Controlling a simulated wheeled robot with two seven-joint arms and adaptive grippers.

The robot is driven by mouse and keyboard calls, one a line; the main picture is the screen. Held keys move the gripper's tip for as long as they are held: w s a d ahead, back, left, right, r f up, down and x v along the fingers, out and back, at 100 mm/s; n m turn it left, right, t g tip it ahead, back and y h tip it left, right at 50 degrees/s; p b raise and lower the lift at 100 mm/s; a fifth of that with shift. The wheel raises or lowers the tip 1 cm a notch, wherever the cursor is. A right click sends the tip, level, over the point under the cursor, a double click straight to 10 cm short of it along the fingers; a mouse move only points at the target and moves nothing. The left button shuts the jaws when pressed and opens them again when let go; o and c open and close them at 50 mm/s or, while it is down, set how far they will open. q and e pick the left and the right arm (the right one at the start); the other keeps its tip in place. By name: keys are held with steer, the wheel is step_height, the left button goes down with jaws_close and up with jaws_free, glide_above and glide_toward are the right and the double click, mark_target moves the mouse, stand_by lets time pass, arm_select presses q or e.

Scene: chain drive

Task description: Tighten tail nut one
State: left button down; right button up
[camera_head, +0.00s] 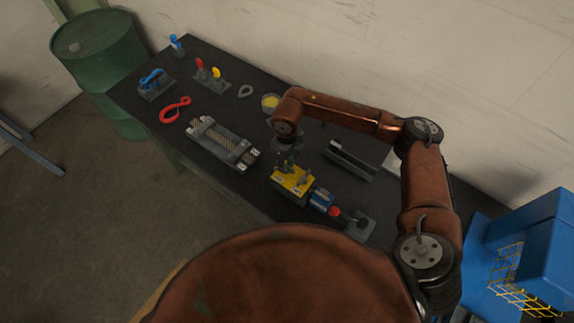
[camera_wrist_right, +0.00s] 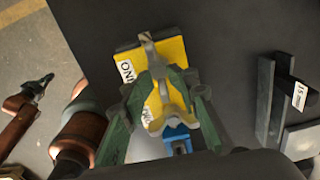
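A yellow block (camera_head: 292,180) stands near the front edge of the dark bench. In the right wrist view, the yellow block (camera_wrist_right: 127,70) carries a white label reading ONE. My right gripper (camera_head: 287,163) is directly above this block, pointing down. I cannot tell whether the fingers touch anything. No tail nut can be made out clearly; the fingers cover that area.
A blue block (camera_head: 321,200) and a red-tipped part (camera_head: 335,211) are close to the yellow block's right. A dark channel (camera_head: 350,161) lies behind.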

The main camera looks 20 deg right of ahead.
step_height(320, 180, up, 11)
steer(key=shift+r, duration=0.2)
stand_by(0.6)
